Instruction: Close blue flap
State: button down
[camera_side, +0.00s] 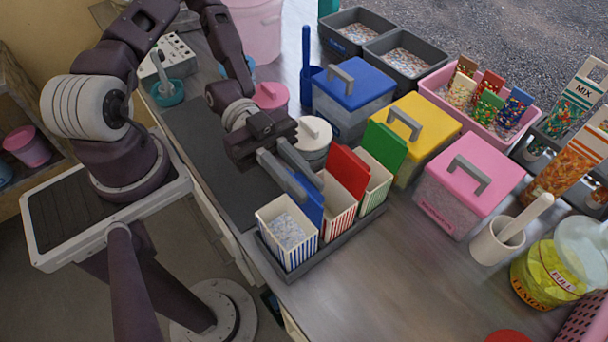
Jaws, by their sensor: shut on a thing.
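The blue flap (312,208) stands up, open, at the back of the blue-striped box (287,238). That box is open at the top and has pale, speckled contents. My gripper (312,188) reaches down from the upper left and is shut on the blue flap, with a long grey finger on either side of its upper part. The fingers hide part of the flap's upper edge.
A red-striped box with a raised red flap (346,171) and a green-flapped box (384,146) stand close behind in the same dark tray (330,240). Lidded blue, yellow and pink tubs stand beyond. The counter at front right (390,280) is clear.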

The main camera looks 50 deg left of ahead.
jog(key=s+m, duration=0.1)
jog(key=m, duration=0.2)
jog(key=s+m, duration=0.2)
jog(key=m, duration=0.2)
jog(key=s+f+m, duration=0.1)
jog(key=m, duration=0.2)
jog(key=shift+s+m, duration=0.3)
jog(key=shift+s, duration=0.05)
jog(key=shift+s+f+m, duration=0.2)
jog(key=shift+f+m, duration=0.05)
jog(key=shift+m, duration=0.45)
jog(key=shift+s+f+m, duration=0.2)
jog(key=shift+f+m, duration=0.05)
jog(key=shift+m, duration=0.45)
jog(key=c, duration=1.4)
grip_release()
jog(key=shift+f, duration=0.1)
jog(key=shift+c, duration=0.2)
